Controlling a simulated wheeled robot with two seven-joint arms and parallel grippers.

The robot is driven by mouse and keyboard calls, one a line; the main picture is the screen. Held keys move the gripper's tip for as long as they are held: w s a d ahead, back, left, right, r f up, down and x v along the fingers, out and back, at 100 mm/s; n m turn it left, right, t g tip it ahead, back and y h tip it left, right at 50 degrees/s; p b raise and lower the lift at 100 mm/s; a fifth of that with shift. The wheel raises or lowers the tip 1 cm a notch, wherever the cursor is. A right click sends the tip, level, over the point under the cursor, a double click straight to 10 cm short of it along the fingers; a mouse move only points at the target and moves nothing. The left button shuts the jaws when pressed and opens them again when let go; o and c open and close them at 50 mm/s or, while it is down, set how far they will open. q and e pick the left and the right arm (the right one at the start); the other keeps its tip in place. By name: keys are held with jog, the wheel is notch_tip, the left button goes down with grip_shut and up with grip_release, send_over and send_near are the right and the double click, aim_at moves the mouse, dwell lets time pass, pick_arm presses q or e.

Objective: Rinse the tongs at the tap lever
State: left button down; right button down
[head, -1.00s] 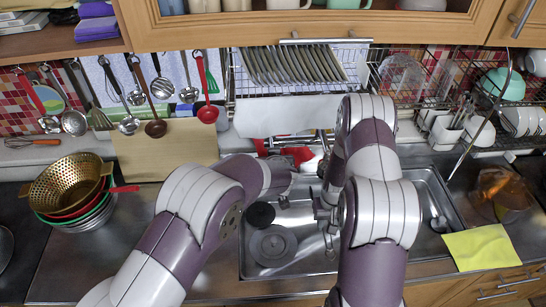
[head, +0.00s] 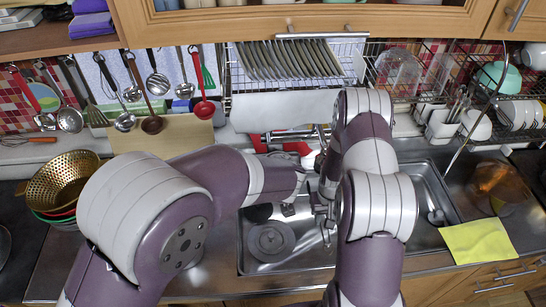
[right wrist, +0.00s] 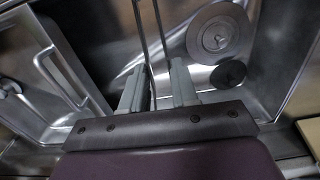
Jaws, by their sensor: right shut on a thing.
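My right gripper (right wrist: 156,88) is shut on the tongs (right wrist: 161,30), two thin dark metal arms that run up out of the right wrist view. In the head view the right gripper (head: 325,205) is over the sink's left part, partly hidden by my arm, and the tongs are hard to make out. My left arm reaches in from the left; its gripper (head: 288,208) is mostly hidden at the sink's left side. A red part (head: 300,148) shows behind the sink by the metal tap (head: 320,140); I cannot tell whether it is the lever.
The steel sink (head: 436,240) holds a round grey drain cover (head: 270,241). A brass colander (head: 62,180) on stacked bowls stands at left, a yellow cloth (head: 478,243) at the right front edge. Several utensils hang behind; a dish rack (head: 290,95) is above the sink.

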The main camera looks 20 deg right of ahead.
jog(key=s+a+p, duration=0.1)
jog(key=s+a, duration=0.4)
jog(key=s, duration=0.1)
jog(key=shift+a+p, duration=0.25)
jog(key=shift+p, duration=0.1)
jog(key=shift+r, duration=0.1)
dwell(1.0)
jog(key=s+a+r+p, duration=0.3)
jog(key=p, duration=0.1)
jog(key=shift+s+a+r, duration=0.2)
jog(key=shift+s+r, duration=0.1)
jog(key=shift+r, duration=0.1)
dwell(0.9)
